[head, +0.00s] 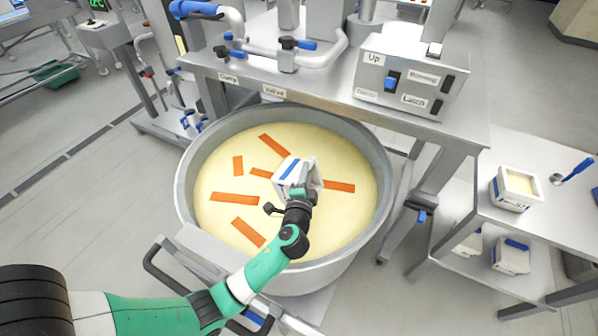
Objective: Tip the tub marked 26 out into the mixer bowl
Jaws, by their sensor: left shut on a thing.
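My left gripper (299,193) is shut on a white tub (291,169) with a blue stripe. The tub is tilted and held over the middle of the mixer bowl (350,133). I cannot read a number on it, and its inside is hidden from this view. The wide grey metal bowl holds a pale yellow mass (330,222) with several orange strips (235,198) on it. Whether anything is falling from the tub cannot be seen. My left arm reaches across the bowl's near rim. My right gripper is not in view.
A steel bench with a control box (410,78) and pipes (300,58) stands behind the bowl. At right, a side table holds an open tub (516,187) with pale contents and a blue-handled tool (574,171). More tubs (511,257) sit on its lower shelf.

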